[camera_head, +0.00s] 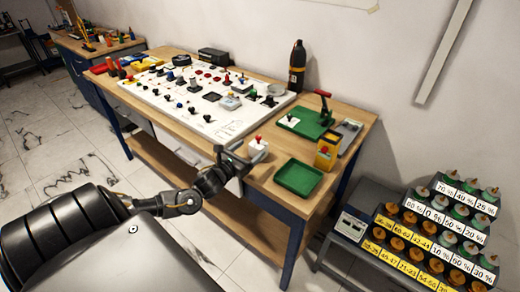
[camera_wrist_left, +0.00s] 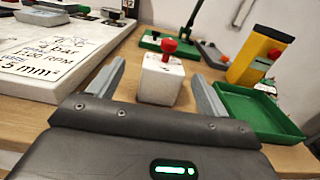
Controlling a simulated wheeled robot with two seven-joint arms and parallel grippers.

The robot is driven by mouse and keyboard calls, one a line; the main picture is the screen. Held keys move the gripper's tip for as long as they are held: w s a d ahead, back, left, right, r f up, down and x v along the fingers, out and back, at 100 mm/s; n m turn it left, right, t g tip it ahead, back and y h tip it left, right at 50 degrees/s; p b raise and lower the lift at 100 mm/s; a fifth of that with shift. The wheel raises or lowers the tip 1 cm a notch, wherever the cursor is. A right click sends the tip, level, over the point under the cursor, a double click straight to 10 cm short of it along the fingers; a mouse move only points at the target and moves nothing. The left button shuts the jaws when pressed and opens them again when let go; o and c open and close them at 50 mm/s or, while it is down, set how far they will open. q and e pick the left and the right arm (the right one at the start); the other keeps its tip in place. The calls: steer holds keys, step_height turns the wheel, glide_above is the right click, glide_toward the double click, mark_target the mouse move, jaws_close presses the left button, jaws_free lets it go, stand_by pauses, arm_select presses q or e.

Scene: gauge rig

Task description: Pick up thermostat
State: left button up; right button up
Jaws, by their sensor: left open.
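A white box with a red knob on top, which looks like the thermostat (camera_head: 257,149), stands upright on the wooden table near its front edge. In the left wrist view the thermostat (camera_wrist_left: 160,82) is ahead, between the lines of the two grey fingers. My left gripper (camera_head: 240,154) is open and empty, low over the table edge, just to the left of the box. The fingers do not visibly grip it. My right gripper is not in view.
A green tray (camera_head: 298,178) lies right of the box, with a yellow block (camera_head: 326,152) behind it. A white board (camera_head: 200,120) with knobs and lettering is to the left. A green-based lever press (camera_head: 307,121) stands behind. A labelled rack (camera_head: 420,245) is at lower right.

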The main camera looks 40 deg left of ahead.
mark_target(263, 141)
arm_select(q)
steer(key=shift+w, duration=0.9)
steer(key=shift+w+r+p, duration=0.1)
steer(key=shift+w+p, duration=0.25)
steer(key=shift+w, duration=0.2)
steer(key=w, duration=0.2)
steer(key=w+p, duration=0.1)
steer(key=shift+w+d+f, duration=0.15)
steer(key=shift+w+f, duration=0.05)
steer(key=shift+w, duration=0.45)
steer(key=shift+s, duration=0.1)
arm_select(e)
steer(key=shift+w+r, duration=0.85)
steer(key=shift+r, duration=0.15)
arm_select(q)
steer(key=shift+c, duration=0.2)
steer(key=c, duration=1.1)
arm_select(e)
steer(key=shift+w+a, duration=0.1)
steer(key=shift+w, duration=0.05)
